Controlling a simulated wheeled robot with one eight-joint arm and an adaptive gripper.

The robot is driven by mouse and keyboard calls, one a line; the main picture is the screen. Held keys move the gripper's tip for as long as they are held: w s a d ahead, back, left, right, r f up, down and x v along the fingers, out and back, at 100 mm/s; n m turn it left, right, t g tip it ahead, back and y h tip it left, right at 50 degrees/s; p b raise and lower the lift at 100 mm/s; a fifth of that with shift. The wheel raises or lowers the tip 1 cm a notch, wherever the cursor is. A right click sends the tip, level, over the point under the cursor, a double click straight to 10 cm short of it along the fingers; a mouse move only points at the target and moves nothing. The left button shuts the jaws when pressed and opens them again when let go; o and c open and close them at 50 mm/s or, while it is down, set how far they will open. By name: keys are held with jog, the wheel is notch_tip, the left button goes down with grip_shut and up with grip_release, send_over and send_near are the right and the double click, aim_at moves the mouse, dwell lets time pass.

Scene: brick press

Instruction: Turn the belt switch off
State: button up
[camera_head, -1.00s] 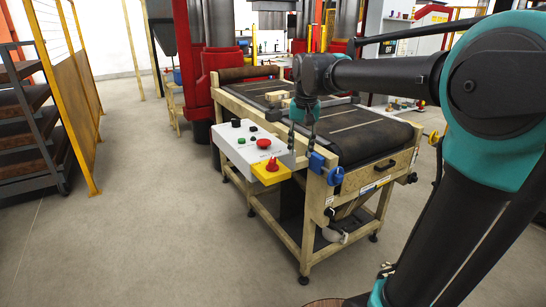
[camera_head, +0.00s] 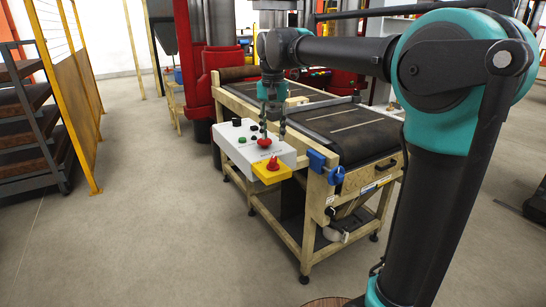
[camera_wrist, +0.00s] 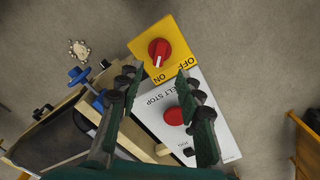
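The belt switch is a red rotary knob (camera_head: 272,163) on a yellow plate (camera_head: 270,174) at the near end of a white control box (camera_head: 238,148). A pale mark on the knob lies towards ON. My gripper (camera_head: 272,131) is above the box, beyond the knob in the head view. In the wrist view, the fingers of my gripper (camera_wrist: 156,74) are spread apart and empty, with their tips just short of the knob.
A red BELT STOP button (camera_wrist: 173,116) is on the white panel between my fingers. A blue part (camera_head: 335,175) sits on the wooden conveyor frame (camera_head: 310,214), right of the box. The conveyor belt (camera_head: 355,135) lies behind. The floor left of the box is clear.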

aim_at(273, 158)
notch_tip(273, 158, down, 9)
jog(key=shift+r, duration=0.1)
dwell(0.4)
grip_shut()
